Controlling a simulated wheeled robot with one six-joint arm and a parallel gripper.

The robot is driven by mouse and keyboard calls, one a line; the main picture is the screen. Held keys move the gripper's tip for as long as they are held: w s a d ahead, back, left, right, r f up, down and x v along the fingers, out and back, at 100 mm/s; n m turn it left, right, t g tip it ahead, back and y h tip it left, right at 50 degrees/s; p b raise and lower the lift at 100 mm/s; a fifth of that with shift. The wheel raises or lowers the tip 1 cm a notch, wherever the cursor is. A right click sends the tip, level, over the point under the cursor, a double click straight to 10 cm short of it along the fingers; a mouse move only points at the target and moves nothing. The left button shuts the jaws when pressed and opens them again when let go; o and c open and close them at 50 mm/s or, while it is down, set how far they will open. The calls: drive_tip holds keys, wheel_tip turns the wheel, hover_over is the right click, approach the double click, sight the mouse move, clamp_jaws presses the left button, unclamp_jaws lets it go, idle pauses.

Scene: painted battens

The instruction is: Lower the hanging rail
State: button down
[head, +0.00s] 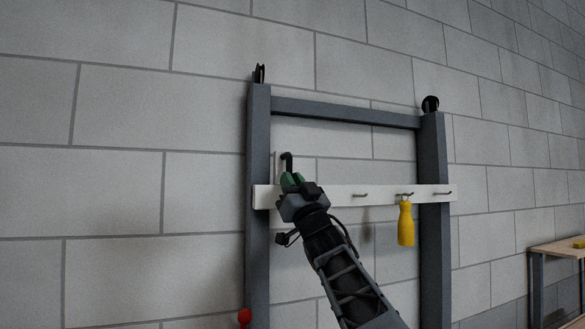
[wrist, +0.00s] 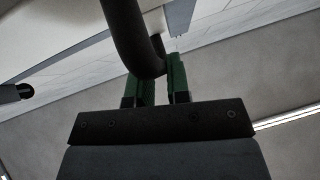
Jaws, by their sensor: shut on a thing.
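The hanging rail (head: 333,195) is a white horizontal board with several small hooks, set across two grey posts. A yellow bottle-shaped thing (head: 405,224) hangs from a hook near its right end. My gripper (head: 291,180) is at the left part of the rail, and its green fingers are shut on a dark bent handle (head: 287,161) that rises above them. In the wrist view the dark handle (wrist: 126,31) curves down to the green fingers (wrist: 158,84). The gripper hides part of the rail and where the handle is fixed.
The grey posts (head: 258,150) and (head: 433,150) are joined by a grey crossbar (head: 345,113). Dark pulley-like wheels (head: 430,104) top the posts. A red knob (head: 244,316) is low by the left post. A wooden table (head: 560,249) stands at right. A block wall is behind.

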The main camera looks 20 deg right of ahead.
wheel_tip(320, 180, down, 24)
drive_tip(key=shift+f, duration=0.1)
idle(0.3)
drive_tip(key=c, duration=1.1)
unclamp_jaws()
drive_tip(key=shift+c, duration=0.2)
drive_tip(key=shift+o, duration=0.2)
drive_tip(key=v, duration=1.2)
